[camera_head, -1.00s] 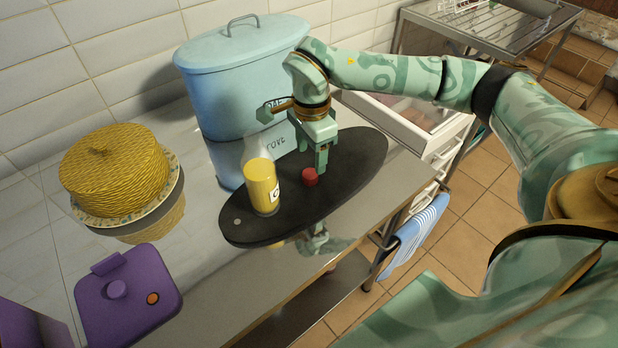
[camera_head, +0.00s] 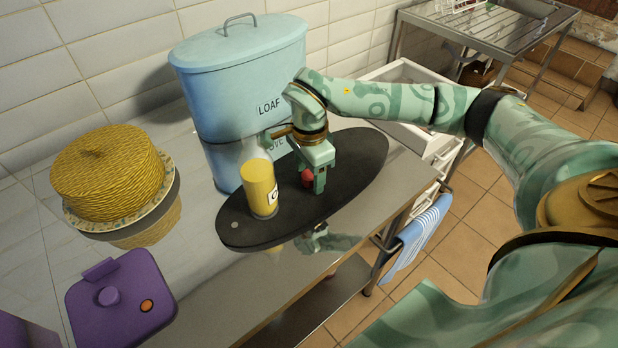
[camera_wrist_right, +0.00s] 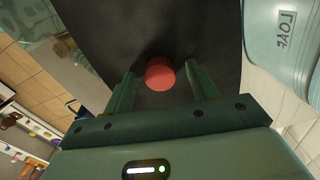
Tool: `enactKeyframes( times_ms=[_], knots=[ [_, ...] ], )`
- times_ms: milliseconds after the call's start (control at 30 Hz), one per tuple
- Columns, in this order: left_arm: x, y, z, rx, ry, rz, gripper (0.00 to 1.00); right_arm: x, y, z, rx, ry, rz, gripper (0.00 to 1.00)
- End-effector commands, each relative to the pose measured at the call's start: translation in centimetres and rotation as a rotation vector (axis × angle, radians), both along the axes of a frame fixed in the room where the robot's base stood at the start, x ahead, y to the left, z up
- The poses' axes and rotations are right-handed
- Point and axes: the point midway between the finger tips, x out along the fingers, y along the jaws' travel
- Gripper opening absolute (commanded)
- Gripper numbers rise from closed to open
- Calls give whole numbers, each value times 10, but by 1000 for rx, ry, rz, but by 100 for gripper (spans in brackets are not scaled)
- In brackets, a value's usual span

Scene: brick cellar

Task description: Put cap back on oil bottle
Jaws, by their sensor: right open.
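The red cap (camera_head: 307,179) lies on the dark oval board (camera_head: 350,160). My right gripper (camera_head: 312,184) is open around the cap, with nothing gripped; one finger partly hides the cap in the head view. The oil bottle (camera_head: 259,190), yellow with a white label, stands upright and uncapped-looking on the board, left of the gripper; its top is too small to read clearly. My left gripper is not in view.
A blue bread bin (camera_head: 225,90) stands behind the board. A yellow woven basket (camera_head: 105,172) on a plate and a purple box (camera_head: 120,305) are at left. A striped towel (camera_head: 415,238) hangs at the counter's front edge. Bare counter lies before the board.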

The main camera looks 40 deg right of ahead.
Motion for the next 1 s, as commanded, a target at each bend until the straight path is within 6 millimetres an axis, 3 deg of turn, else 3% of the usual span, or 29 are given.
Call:
enactKeyframes(
  times_ms=[167,367,767,1000],
  knots=[
    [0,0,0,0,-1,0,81,0,0,1,0,0,0,58],
    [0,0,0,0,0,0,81,0,0,0,0,0,0,10],
    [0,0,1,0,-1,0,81,0,0,2,0,0,0,10],
    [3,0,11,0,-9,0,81,1,0,26,0,-4,0,10]
  ],
)
